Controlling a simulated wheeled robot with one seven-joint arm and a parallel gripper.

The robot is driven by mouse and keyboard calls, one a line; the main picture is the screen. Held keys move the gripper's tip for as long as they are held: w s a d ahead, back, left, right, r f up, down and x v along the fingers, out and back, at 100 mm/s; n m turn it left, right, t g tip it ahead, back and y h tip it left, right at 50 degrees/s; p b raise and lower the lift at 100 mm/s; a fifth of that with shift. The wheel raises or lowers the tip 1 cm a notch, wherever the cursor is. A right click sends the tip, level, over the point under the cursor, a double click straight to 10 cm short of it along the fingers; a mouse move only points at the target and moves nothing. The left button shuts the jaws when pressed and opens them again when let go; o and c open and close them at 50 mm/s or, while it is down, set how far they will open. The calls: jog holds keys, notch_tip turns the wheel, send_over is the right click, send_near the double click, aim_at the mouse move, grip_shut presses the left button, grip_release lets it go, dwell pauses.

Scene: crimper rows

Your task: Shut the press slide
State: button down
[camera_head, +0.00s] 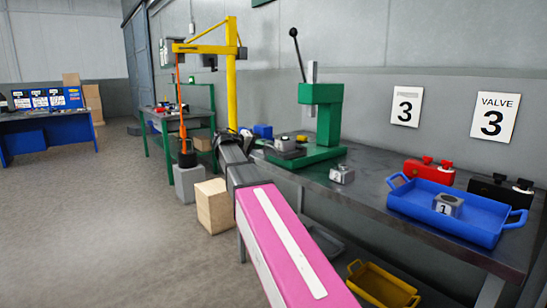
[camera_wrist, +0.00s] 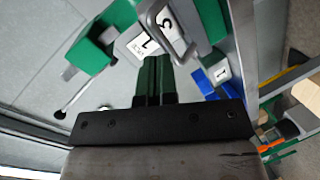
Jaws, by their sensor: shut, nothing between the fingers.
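The green press (camera_head: 325,115) stands on the workbench with its black-knobbed lever raised. A grey slide part (camera_head: 286,143) sits low at the left of the press base; my arm partly hides that area. In the wrist view the green press (camera_wrist: 90,52) is at upper left, and a grey loop-shaped part (camera_wrist: 183,50), apparently the slide's handle, is just beyond my fingers. My gripper (camera_wrist: 154,62) is shut and empty, close to that part; contact cannot be told. In the head view my gripper (camera_head: 247,136) is small and partly hidden. How far the slide is out is unclear.
A numbered metal block (camera_head: 342,174) lies on the workbench (camera_head: 375,205) right of the press. A blue tray (camera_head: 460,214) holds another block. Red (camera_head: 429,170) and black (camera_head: 500,190) valve parts stand behind. A blue bin (camera_head: 263,131) is left of the press.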

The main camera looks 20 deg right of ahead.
aim_at(278, 154)
jog(key=s+a+f+n+t+h, duration=0.1)
jog(key=s+a+f+n, duration=0.2)
jog(key=n, duration=0.8)
jog(key=s+a+f+n+t+h, duration=0.1)
jog(key=s+a+f+n+h, duration=0.2)
jog(key=n, duration=0.9)
jog(key=shift+y, duration=0.6)
jog(key=x, duration=1.4)
jog(key=shift+w+a+r, duration=0.1)
jog(key=shift+w+a, duration=0.1)
jog(key=shift+w, duration=0.15)
jog(key=x, duration=0.4)
jog(key=shift+d, duration=0.1)
